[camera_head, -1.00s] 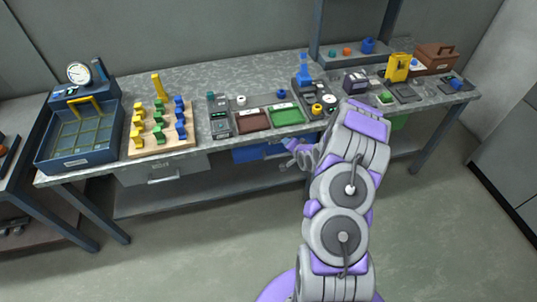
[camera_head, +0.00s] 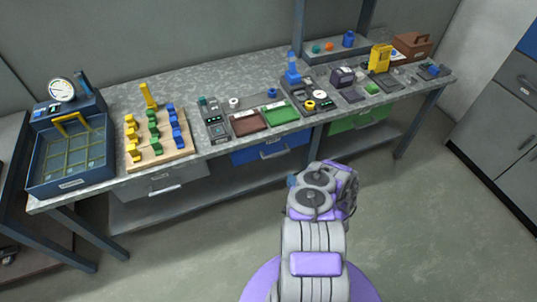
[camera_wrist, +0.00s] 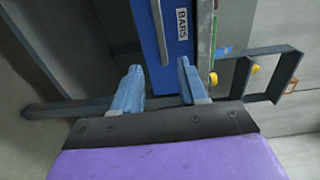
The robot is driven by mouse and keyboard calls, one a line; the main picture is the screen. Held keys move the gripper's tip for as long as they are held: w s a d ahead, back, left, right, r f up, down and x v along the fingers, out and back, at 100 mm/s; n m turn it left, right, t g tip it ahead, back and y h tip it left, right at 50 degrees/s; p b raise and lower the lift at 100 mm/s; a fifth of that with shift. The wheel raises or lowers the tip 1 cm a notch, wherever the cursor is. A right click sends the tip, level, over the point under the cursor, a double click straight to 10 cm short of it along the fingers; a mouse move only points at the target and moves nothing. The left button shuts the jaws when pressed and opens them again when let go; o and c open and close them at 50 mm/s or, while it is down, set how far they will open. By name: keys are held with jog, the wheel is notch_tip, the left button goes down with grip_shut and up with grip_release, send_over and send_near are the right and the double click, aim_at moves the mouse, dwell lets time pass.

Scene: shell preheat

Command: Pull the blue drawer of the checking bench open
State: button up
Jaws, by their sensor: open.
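The blue drawer (camera_head: 243,157) sits under the middle of the checking bench (camera_head: 205,85), its front looking flush with the bench edge. Its grey bar handle (camera_head: 273,151) shows in the head view. In the wrist view the blue drawer front (camera_wrist: 178,45) has a white label, and its handle (camera_wrist: 160,32) runs up and down the picture. My gripper (camera_wrist: 159,67) is open and empty, its two light blue fingers apart. The handle's near end lies just beyond the gap between the fingertips. In the head view my arm mostly hides my gripper.
A grey drawer (camera_head: 160,184) is to the left and a green drawer (camera_head: 358,117) to the right. A lower shelf (camera_head: 205,186) runs under the bench. Trays, a peg board (camera_head: 160,152) and small devices stand on top. The floor in front is clear.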

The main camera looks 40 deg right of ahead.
aim_at(276, 154)
jog(key=b+x, duration=0.1)
jog(key=x, duration=0.4)
jog(key=b+x, duration=0.1)
jog(key=x, duration=0.5)
jog(key=b+x, duration=0.2)
jog(key=x, duration=0.4)
jog(key=shift+s+d+f, duration=0.1)
jog(key=shift+s+d, duration=0.05)
jog(key=shift+d, duration=0.15)
jog(key=shift+a, duration=0.1)
jog(key=shift+a, duration=0.15)
grip_shut()
